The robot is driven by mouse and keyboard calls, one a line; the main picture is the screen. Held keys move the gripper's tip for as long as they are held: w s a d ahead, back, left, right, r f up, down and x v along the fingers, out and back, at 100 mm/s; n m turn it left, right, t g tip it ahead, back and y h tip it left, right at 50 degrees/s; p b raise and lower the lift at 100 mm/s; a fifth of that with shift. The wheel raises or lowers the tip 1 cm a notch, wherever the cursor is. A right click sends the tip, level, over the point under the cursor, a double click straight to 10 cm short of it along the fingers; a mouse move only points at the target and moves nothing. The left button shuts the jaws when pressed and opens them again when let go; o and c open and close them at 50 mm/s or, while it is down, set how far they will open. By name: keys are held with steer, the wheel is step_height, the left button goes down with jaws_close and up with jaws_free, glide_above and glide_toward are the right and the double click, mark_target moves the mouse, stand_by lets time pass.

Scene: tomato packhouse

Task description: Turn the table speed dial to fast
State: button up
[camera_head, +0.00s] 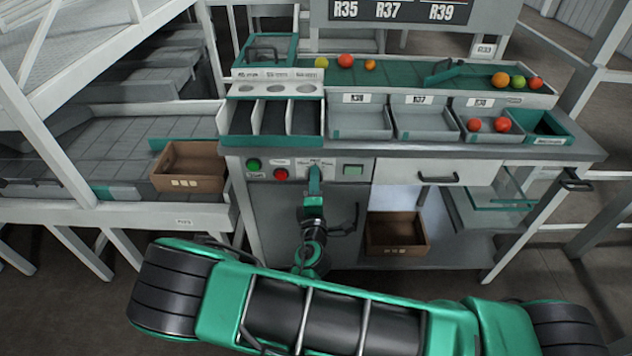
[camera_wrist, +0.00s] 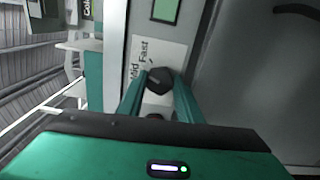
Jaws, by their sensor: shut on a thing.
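The table speed dial (camera_wrist: 159,80) is a black knob on a pale label plate (camera_wrist: 147,58) in the wrist view. I cannot tell clearly which mark the dial points to. In the head view my gripper (camera_head: 314,180) reaches up to the control panel under the table's front edge and hides the dial.
A green button (camera_head: 253,164) and a red button (camera_head: 281,174) sit left of my gripper. A small green display (camera_head: 353,170) is to its right. A drawer handle (camera_head: 438,179) juts out further right. A brown crate (camera_head: 396,250) stands on the shelf below.

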steer(key=m, duration=0.5)
steer(key=shift+f, duration=0.25)
stand_by(0.3)
steer(key=o, duration=1)
steer(key=shift+o, duration=0.2)
steer(key=shift+r, duration=0.1)
steer(key=shift+s, duration=0.15)
